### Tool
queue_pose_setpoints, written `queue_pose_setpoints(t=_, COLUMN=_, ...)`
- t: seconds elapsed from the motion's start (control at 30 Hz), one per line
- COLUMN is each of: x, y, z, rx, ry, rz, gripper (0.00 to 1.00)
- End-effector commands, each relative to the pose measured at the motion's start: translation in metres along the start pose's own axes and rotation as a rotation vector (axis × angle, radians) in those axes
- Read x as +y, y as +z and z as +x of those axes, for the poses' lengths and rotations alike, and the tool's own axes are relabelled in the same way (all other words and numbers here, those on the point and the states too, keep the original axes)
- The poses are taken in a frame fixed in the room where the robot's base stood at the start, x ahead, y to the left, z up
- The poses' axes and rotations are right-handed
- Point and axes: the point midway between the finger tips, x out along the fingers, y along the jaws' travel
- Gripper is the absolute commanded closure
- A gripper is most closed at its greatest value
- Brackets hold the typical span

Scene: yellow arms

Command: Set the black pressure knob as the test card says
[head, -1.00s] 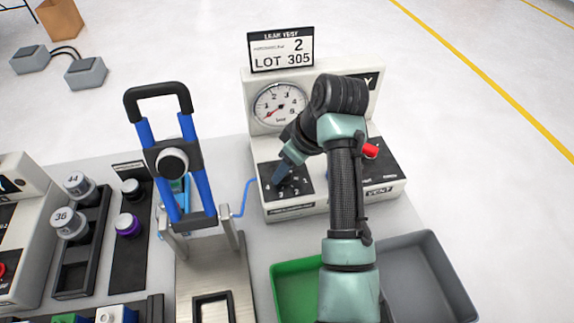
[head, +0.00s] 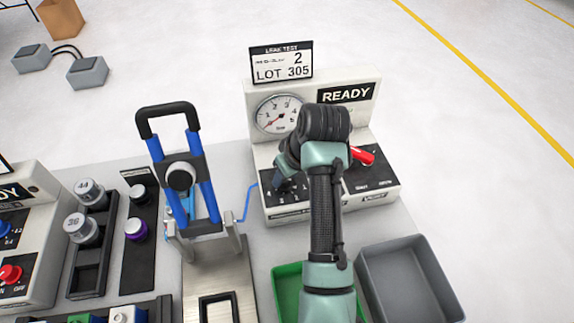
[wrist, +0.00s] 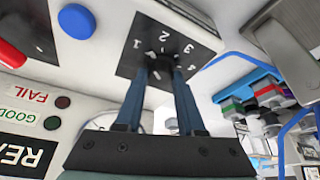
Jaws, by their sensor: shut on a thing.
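The test card (head: 282,62) above the leak tester reads "LEAK TEST", a large 2 and "LOT 305"; its small print is unclear. The pressure dial plate (wrist: 130,62) is black with white numbers, 1, 2 and 3 readable in the wrist view. The black pressure knob (wrist: 158,64) sits on this plate, mostly hidden between my fingers. My gripper (wrist: 160,76) is shut on the knob. In the head view my gripper (head: 281,183) reaches down onto the plate and hides the knob. I cannot tell where the knob points. The gauge (head: 279,115) needle points low left.
A blue-handled clamp (head: 182,170) stands left of the tester. A green bin (head: 287,285) and grey bin (head: 410,280) lie in front.

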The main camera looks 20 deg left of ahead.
Motion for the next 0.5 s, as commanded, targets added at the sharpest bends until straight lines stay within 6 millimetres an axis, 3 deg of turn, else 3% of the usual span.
queue_pose_setpoints(t=0.5, x=-0.0027, y=-0.0025, z=-0.0036, rx=0.001, ry=0.148, rz=0.356, gripper=1.0)
